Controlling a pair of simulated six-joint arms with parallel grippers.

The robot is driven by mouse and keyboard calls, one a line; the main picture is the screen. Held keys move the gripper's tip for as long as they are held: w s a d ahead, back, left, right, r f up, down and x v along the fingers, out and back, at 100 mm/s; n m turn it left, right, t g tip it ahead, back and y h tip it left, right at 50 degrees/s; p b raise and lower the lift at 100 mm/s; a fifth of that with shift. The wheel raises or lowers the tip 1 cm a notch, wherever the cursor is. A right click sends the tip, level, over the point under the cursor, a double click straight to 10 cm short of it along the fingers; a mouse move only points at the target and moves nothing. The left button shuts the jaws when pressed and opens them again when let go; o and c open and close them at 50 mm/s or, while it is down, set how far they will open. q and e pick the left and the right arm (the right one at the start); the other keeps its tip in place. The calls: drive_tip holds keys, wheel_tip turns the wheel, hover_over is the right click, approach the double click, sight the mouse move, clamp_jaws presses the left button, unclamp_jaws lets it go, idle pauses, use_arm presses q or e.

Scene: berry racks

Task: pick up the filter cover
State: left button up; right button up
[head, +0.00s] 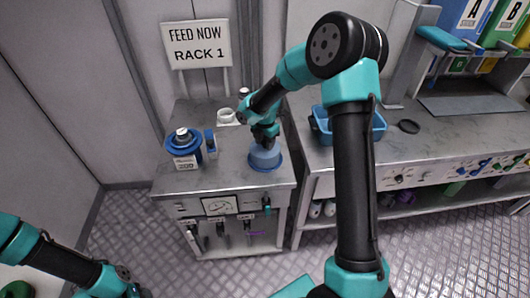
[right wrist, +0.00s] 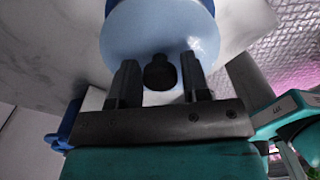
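The filter cover appears to be the pale blue dome (head: 264,155) on the left metal cabinet's top. In the right wrist view the pale blue dome (right wrist: 135,38) carries a round black knob (right wrist: 160,72). My right gripper (head: 265,136) is directly above the dome, pointing down. In the right wrist view its fingers (right wrist: 159,85) stand on either side of the knob, with gaps showing, and it is open. My left gripper (head: 130,292) is low at the bottom left, partly cut off, and its opening is unclear.
A blue-topped canister (head: 184,151) and small blue bottle (head: 210,141) stand left of the dome. A white cup (head: 227,117) is behind. A blue bin (head: 376,122) sits on the right bench, partly behind my right arm. The cabinet's front has gauges and hanging tools.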

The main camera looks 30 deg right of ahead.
clamp_jaws()
drive_tip(key=shift+r, duration=0.15)
drive_tip(key=shift+r, duration=0.55)
wheel_tip(320, 180, up, 2)
drive_tip(key=shift+s+a+r, duration=0.1)
drive_tip(key=shift+r, duration=0.1)
drive_tip(key=s+a+r, duration=0.1)
drive_tip(key=s+a, duration=0.7)
drive_tip(key=s, duration=0.5)
drive_tip(key=shift+s+r, duration=0.15)
drive_tip(key=shift+s, duration=0.1)
drive_tip(key=shift+w+a, duration=0.1)
